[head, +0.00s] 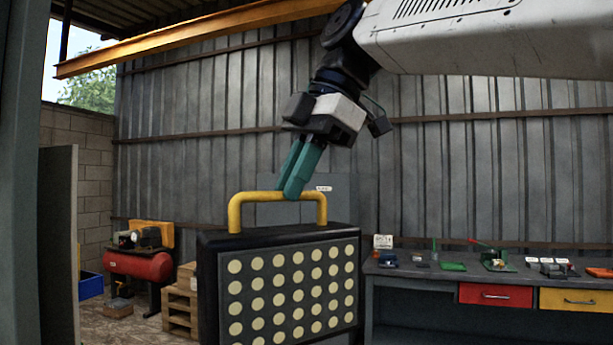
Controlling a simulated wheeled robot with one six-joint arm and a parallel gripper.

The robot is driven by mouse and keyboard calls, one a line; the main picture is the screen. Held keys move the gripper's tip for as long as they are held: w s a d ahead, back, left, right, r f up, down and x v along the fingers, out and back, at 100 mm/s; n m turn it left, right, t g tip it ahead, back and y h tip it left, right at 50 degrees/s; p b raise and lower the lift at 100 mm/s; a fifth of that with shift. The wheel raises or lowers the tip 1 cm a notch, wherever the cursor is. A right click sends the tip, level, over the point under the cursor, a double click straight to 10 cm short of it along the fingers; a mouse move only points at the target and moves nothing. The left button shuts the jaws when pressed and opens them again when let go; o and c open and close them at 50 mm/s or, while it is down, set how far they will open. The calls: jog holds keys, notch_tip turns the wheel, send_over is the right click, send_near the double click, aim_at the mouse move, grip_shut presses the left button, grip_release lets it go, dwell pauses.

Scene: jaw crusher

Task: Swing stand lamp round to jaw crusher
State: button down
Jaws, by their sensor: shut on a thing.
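The stand lamp (283,286) is a black panel with rows of pale round lights, large in the lower middle of the head view. A yellow handle (240,213) arches over its top edge. My gripper (294,193) comes down from above with its green fingers on the handle's top bar, right of its middle. The fingers are shut on the handle. The lamp's lower part is cut off by the frame. I see no jaw crusher that I can make out in this view.
A workbench (403,297) with red and yellow drawers and small items stands at the right. A red compressor (138,266), a wooden pallet (180,309) and a blue bin (90,285) are at the left. An orange beam (200,38) crosses overhead. A grey panel (58,240) stands at far left.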

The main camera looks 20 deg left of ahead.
jog(key=c, duration=1.5)
grip_release()
jog(key=shift+o, duration=0.2)
jog(key=v, duration=0.8)
